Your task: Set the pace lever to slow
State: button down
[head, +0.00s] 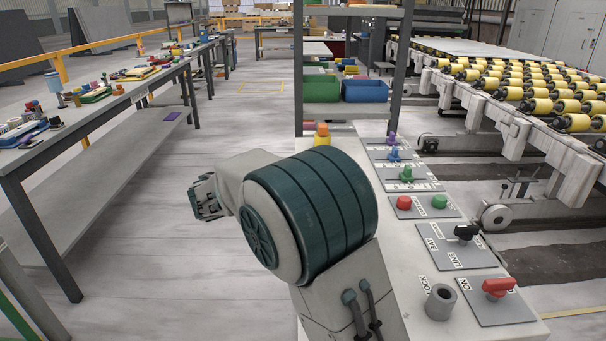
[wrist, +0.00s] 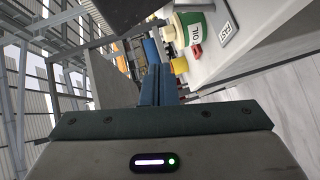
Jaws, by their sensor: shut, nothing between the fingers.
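My gripper (head: 206,197) is at the left of my arm in the head view, over the open floor and away from the control panels. In the wrist view its blue fingers (wrist: 160,84) are together with nothing between them. The pace lever cannot be singled out by its label. Candidates on the bench are a green lever (head: 406,173) and a blue-purple lever (head: 393,152) on plates at the back, with print too small to read. A black handle (head: 466,233) sits on a plate marked LINE and BAY.
A red switch handle (head: 497,287) is on a plate marked ON, beside a grey socket (head: 440,302). Red (head: 404,202) and green (head: 440,201) buttons lie behind. A shelf post stands at the bench's far end. The wrist view shows a green OIL container (wrist: 197,30).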

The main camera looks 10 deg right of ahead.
jog(key=v, duration=0.5)
jog(key=shift+s+a+r, duration=0.1)
jog(key=shift+s+r, duration=0.05)
